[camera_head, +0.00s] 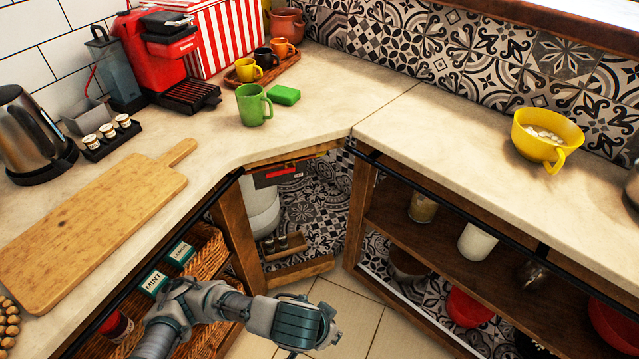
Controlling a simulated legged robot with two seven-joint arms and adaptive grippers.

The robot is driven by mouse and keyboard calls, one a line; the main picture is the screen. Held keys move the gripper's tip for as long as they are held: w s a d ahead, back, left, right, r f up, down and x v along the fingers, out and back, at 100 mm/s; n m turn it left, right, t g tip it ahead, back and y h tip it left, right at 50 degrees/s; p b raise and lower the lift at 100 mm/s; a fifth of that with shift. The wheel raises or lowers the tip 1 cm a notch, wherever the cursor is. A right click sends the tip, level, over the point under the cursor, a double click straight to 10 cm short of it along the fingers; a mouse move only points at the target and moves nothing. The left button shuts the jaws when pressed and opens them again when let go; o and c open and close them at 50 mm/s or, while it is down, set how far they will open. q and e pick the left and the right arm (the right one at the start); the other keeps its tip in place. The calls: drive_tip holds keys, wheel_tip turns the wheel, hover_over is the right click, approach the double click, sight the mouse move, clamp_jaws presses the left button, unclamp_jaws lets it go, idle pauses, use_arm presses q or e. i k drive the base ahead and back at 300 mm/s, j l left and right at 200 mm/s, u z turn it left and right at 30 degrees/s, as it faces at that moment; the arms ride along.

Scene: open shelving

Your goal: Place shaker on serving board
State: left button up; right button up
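The wooden serving board (95,230) lies flat on the left counter, its handle pointing to the back right, with nothing on it. No thing is clearly recognisable as the shaker. Small dark-topped containers (283,243) stand on a low wooden rack in the corner opening, and a red-capped jar (116,326) stands on the shelf under the board; either could be a shaker, but I cannot tell. My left arm reaches in from the bottom left, below the counter edge, in front of the baskets. My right gripper is out of view.
A kettle (33,140), cup tray (107,136), red coffee machine (160,55) and green mug (252,106) stand on the left counter. A yellow bowl (546,137) is on the right counter. Jars (423,207) and red bowls (468,308) fill the open shelves below.

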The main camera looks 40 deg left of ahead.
sight(134, 173)
drive_tip(key=i+l+u, duration=0.25)
drive_tip(key=u, duration=0.25)
drive_tip(key=i+l+u, duration=0.3)
drive_tip(key=u, duration=0.15)
drive_tip(key=i+l+u, duration=0.15)
drive_tip(key=l+u, duration=0.35)
